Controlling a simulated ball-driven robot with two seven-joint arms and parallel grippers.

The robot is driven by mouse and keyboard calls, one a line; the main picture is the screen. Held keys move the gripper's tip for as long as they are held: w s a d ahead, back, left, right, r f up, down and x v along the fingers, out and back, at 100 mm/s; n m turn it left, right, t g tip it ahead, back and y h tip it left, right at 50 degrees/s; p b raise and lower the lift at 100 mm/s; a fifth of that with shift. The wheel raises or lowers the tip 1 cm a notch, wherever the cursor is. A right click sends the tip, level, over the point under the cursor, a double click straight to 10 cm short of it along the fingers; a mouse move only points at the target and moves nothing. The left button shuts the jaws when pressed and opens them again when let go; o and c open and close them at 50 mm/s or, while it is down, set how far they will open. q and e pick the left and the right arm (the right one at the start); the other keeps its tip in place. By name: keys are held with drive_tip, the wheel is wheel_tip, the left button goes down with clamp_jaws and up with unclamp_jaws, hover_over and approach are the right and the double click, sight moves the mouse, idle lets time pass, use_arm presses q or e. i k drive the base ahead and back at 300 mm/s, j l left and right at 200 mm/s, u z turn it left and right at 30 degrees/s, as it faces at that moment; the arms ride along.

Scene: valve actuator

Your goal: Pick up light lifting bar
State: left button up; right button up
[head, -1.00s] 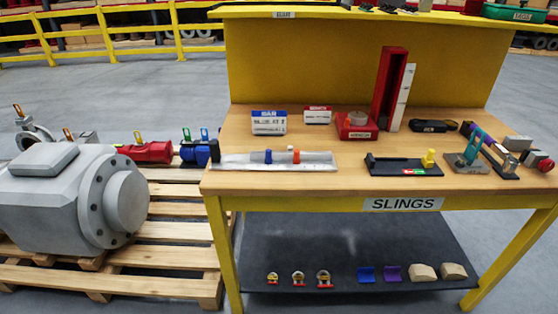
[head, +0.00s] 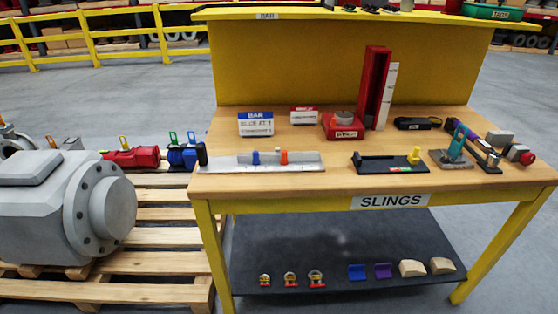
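A long pale metal bar (head: 305,163) with a blue and an orange fitting lies along the left front of the bench top. It looks like the light lifting bar, but no readable label on it confirms this. Neither of my grippers is in view.
The wooden bench (head: 340,180) carries a black tray (head: 390,164), a tall red holder (head: 375,85) and several tools at the right. A pallet (head: 165,255) with a big grey actuator (head: 40,210) stands close at left. Floor right of the bench is clear.

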sight(298, 162)
drive_tip(key=i, duration=1)
